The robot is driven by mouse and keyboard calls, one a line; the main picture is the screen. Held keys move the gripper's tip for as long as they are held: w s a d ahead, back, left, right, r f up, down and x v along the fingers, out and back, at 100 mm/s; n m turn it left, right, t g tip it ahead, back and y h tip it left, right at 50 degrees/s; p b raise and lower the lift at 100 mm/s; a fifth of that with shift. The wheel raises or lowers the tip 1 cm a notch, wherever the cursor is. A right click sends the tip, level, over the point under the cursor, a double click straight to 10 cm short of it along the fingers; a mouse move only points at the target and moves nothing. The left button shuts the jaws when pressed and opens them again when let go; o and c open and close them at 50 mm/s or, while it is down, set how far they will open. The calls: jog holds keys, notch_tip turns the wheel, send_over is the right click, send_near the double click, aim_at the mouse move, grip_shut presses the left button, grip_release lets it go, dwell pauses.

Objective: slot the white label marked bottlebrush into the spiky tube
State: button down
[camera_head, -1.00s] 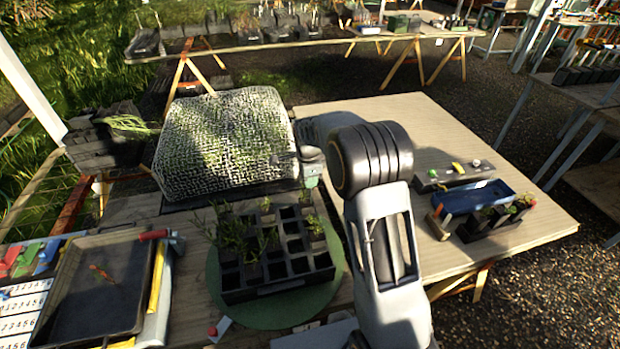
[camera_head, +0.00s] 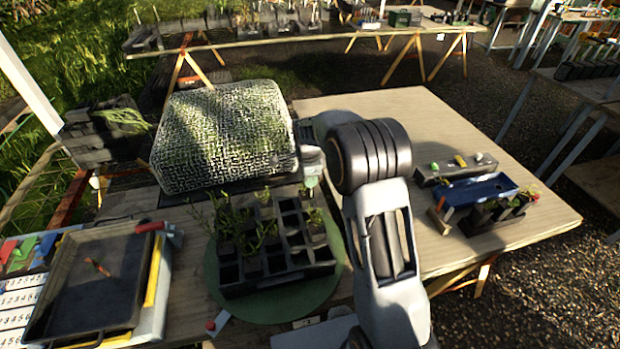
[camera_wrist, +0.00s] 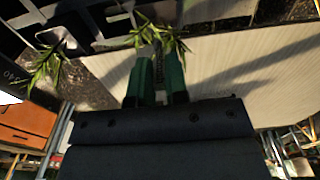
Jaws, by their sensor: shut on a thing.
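A black rack of square tubes (camera_head: 290,283) stands on a round green mat (camera_head: 213,285). Several tubes hold thin leafy plants, and others look empty. I cannot tell for sure which tube is the spiky one. My gripper (camera_head: 312,182) is over the rack's back right corner. In the wrist view my gripper's green fingers (camera_wrist: 158,88) point towards a small spiky plant (camera_wrist: 160,40), very near it. Another spiky plant (camera_wrist: 47,66) is to the left. The fingers are shut on a thin thing that I can barely make out; no lettering on it is readable.
A mesh-covered block (camera_head: 225,135) stands behind the rack. A dark tray (camera_head: 95,285) lies at the left. A blue tray (camera_head: 478,190) and small potted plants (camera_head: 500,212) are at the right. Bare tabletop (camera_head: 400,110) lies behind my arm.

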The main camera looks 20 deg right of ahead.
jog(key=shift+f, duration=0.3)
jog(key=c, duration=1.1)
grip_release()
jog(key=shift+o, duration=0.2)
jog(key=shift+r, duration=0.1)
notch_tip(320, 180, up, 14)
jog(key=b, duration=0.1)
jog(key=shift+a, duration=0.3)
